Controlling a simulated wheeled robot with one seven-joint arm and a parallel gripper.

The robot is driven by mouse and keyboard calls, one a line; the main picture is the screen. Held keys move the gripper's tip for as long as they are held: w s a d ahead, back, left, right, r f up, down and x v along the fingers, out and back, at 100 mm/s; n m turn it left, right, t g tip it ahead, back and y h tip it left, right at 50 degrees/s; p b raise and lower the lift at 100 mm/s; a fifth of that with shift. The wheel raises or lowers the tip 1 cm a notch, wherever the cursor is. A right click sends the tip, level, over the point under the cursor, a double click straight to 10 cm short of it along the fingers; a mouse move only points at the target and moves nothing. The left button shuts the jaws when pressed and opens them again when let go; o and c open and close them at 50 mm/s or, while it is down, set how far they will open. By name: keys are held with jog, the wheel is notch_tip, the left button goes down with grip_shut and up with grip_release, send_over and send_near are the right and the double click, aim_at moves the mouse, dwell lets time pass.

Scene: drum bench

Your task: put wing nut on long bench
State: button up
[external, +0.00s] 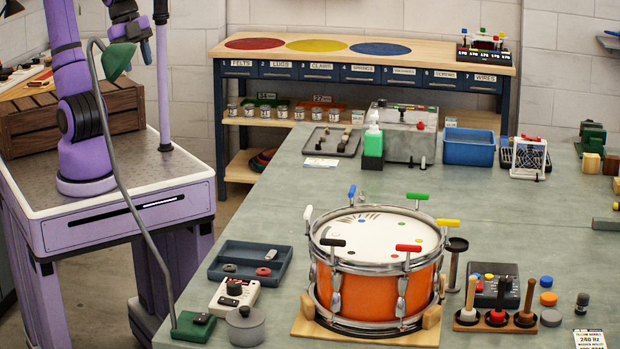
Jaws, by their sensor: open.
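I cannot make out a wing nut for certain. A small grey piece (271,254) lies in the dark divided tray (226,258) at the lower left and is too small to identify. A long grey-green bench (300,190) fills the middle and right. A wooden-topped bench (420,55) with numbered drawers stands along the back wall. The picture does not settle which one is the long bench. My gripper (128,28) hangs at the top left, partly cut off by the frame edge, open and away from both benches. Nothing shows between its fingers.
An orange drum (372,292) stands on a wooden cradle at the front. A green lamp (117,60) with a bent stem rises at the left. A blue bin (469,147) and a green bottle (373,140) stand farther back. The bench's middle right is fairly clear.

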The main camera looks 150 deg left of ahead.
jog(key=w+a+f+m+g+y, duration=0.1)
jog(key=w+a+f+g, duration=0.15)
jog(key=w+a, duration=1.15)
jog(key=w+a+f+m+g, duration=0.1)
jog(key=a+f, duration=0.3)
jog(key=a, duration=0.5)
jog(key=w+a+f+m+g, duration=0.15)
jog(key=a+f, duration=0.25)
jog(key=a, duration=0.6)
jog(key=m+g, duration=0.2)
jog(key=g, duration=0.1)
send_near(362, 193)
jog(key=x, duration=0.9)
jog(key=shift+s+f, duration=0.15)
grip_shut()
